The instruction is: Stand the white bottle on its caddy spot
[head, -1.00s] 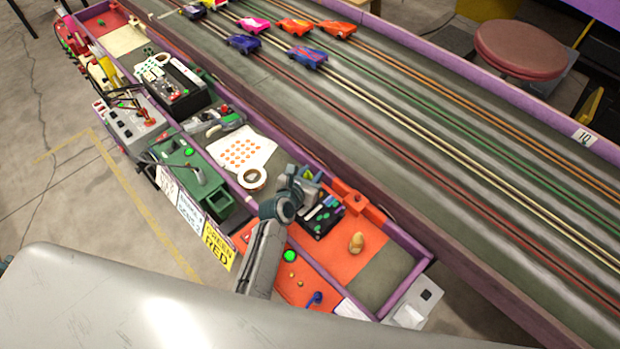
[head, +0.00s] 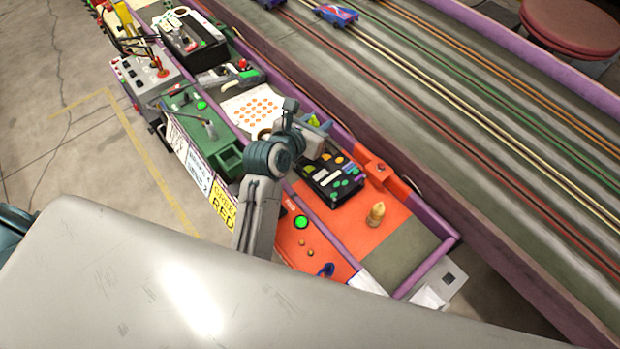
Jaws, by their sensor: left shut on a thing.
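My left gripper (head: 312,143) is just behind the black caddy-like box (head: 322,192) with green, white and yellow pieces on its top. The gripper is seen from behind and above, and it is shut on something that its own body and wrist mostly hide. I cannot make out a white bottle clearly. A small yellow-green patch and a grey-blue patch show beside the fingers, but I cannot tell what they belong to. An empty caddy spot cannot be picked out. My right gripper is not in view.
A tan peg-like piece (head: 376,214) stands on the orange tray floor, right of the black box. A white sheet with orange dots (head: 254,106) and a tape roll lie behind left. The purple tray rim (head: 432,262) and the slot track (head: 440,130) border the right. Bare grey-green floor lies front right.

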